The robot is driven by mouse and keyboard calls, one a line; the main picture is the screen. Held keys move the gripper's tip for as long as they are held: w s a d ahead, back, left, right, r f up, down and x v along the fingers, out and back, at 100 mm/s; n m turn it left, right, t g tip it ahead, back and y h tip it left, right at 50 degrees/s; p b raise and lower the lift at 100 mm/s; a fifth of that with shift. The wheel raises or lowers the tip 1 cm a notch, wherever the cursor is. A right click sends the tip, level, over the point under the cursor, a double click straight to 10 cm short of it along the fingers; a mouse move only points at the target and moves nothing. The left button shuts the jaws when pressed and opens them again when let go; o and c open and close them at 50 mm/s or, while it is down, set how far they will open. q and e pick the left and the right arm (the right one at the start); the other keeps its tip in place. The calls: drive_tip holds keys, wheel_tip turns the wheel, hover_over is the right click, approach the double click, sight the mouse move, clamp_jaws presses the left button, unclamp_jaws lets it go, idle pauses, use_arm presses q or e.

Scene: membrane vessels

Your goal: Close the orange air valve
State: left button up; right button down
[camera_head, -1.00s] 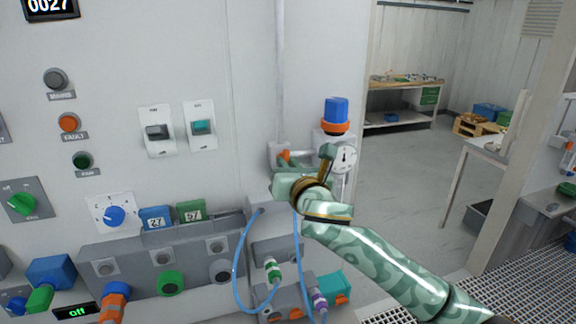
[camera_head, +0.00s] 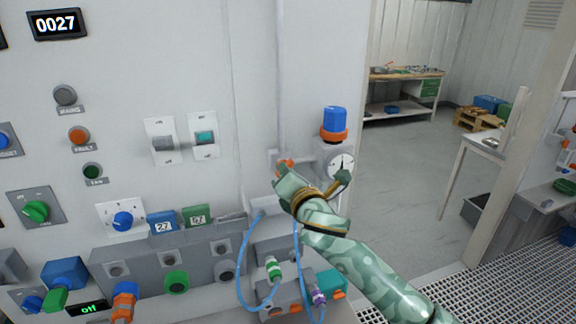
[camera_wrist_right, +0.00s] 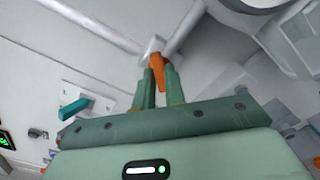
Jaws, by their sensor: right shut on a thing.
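The orange air valve handle (camera_wrist_right: 158,72) shows in the right wrist view, on a white valve body in a pale pipe. In the head view only a small orange part of it (camera_head: 286,163) shows above my gripper, beside the pressure gauge. My right gripper (camera_wrist_right: 160,88) is shut on the orange handle, with one green finger on each side. In the head view the right gripper (camera_head: 284,176) reaches in from the lower right and hides most of the valve. My left gripper is in neither view.
A round gauge (camera_head: 341,165) with a blue-topped regulator (camera_head: 335,122) stands just right of the valve. Blue hoses (camera_head: 240,270) hang below it. Switches and knobs cover the panel to the left. Open floor lies to the right.

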drive_tip(key=shift+m+p, duration=1.95)
drive_tip(key=shift+m, duration=2.55)
drive_tip(key=c, duration=1.5)
unclamp_jaws()
drive_tip(key=shift+d, duration=0.1)
drive_tip(key=shift+o, duration=0.2)
